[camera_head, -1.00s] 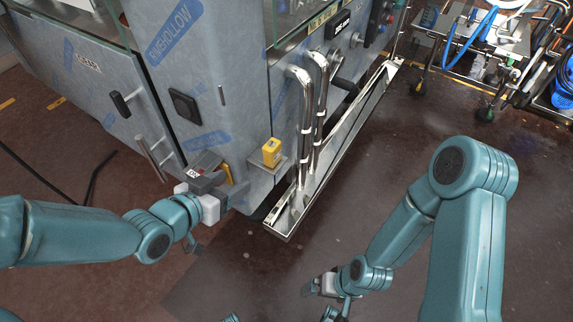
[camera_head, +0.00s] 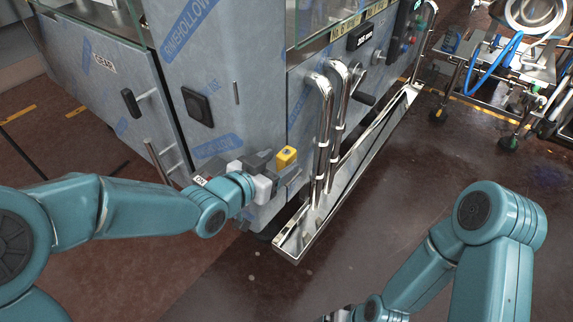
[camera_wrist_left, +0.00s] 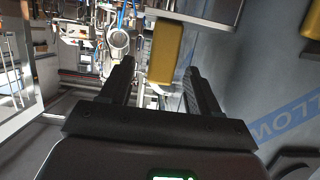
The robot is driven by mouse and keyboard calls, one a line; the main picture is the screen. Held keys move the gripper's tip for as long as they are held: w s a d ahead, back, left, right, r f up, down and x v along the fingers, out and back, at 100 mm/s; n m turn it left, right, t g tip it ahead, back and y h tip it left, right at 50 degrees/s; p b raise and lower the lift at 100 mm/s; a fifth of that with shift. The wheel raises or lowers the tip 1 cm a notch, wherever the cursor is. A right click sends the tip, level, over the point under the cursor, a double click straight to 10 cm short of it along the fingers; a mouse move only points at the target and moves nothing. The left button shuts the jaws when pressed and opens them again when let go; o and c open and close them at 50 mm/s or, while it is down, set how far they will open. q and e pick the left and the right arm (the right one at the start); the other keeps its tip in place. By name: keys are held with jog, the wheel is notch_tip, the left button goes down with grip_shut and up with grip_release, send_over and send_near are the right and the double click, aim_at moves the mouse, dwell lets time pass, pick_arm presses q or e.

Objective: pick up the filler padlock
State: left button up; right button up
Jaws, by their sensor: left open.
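The yellow filler padlock (camera_head: 286,157) sits on a small grey ledge on the front corner of the film-wrapped machine.
The grey machine (camera_head: 205,60) with blue printed film stands behind the ledge. Bent steel pipes (camera_head: 325,130) and a long steel trough (camera_head: 350,165) are close on the right. A wheeled cart (camera_head: 510,75) with blue hoses stands far right. The brown floor in front is clear.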

aim_at(291, 158)
pick_arm(q)
jog(key=x, duration=0.2)
jog(key=b+x, duration=0.1)
jog(key=x, duration=0.2)
jog(key=shift+f, duration=0.4)
jog(key=shift+w+d, duration=0.2)
jog(key=shift+w, duration=0.1)
grip_shut()
